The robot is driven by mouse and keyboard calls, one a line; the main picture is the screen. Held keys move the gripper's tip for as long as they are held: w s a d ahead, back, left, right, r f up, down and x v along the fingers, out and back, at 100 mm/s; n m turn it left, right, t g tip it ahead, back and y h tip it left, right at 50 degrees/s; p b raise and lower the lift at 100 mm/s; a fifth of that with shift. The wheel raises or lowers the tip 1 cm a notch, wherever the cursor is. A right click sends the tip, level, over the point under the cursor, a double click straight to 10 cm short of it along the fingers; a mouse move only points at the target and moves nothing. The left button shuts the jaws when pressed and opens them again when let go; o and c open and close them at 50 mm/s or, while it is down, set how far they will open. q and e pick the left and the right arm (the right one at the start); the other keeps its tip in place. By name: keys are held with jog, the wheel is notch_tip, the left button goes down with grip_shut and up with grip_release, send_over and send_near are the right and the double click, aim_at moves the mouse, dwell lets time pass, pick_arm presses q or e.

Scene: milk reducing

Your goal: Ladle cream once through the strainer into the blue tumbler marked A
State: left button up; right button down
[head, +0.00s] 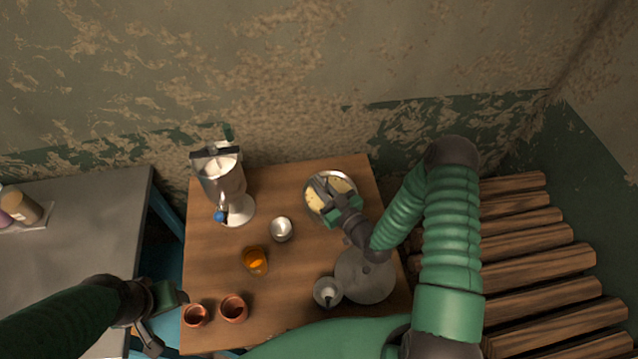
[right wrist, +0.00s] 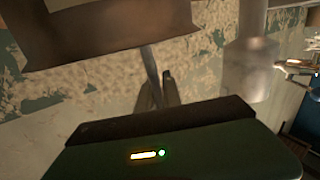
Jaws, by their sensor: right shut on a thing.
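My right gripper (head: 324,189) is over the round pan (head: 307,205) of pale yellow cream (head: 342,185) on the wooden table. It is shut on a thin grey handle, which shows between the fingers in the right wrist view (right wrist: 151,66). I take this to be the ladle, but its bowl cannot be made out. My left gripper (head: 160,318) is at the table's front left corner, and its jaw opening is unclear. I cannot pick out a blue tumbler marked A or a strainer for certain. A small blue ball-shaped part (head: 219,216) shows by the metal urn.
The tall metal urn (head: 222,182) stands back left on the table (head: 205,258). A small metal cup (head: 281,229), orange tumbler (head: 255,261), two copper cups (head: 195,315) (head: 233,308), a metal vessel (head: 327,291) and a grey disc (head: 365,277) stand nearer. Slatted wood lies right.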

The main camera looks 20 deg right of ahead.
jog(key=shift+r, duration=0.15)
notch_tip(320, 180, up, 8)
jog(key=p, duration=0.6)
jog(key=shift+a+f+n+b, duration=0.1)
jog(key=shift+a+n+b, duration=0.15)
jog(key=shift+a+n, duration=0.35)
jog(key=shift+a+f+n+b, duration=0.1)
jog(key=shift+a+n+b, duration=0.15)
jog(key=shift+n, duration=0.55)
jog(key=shift+d, duration=0.1)
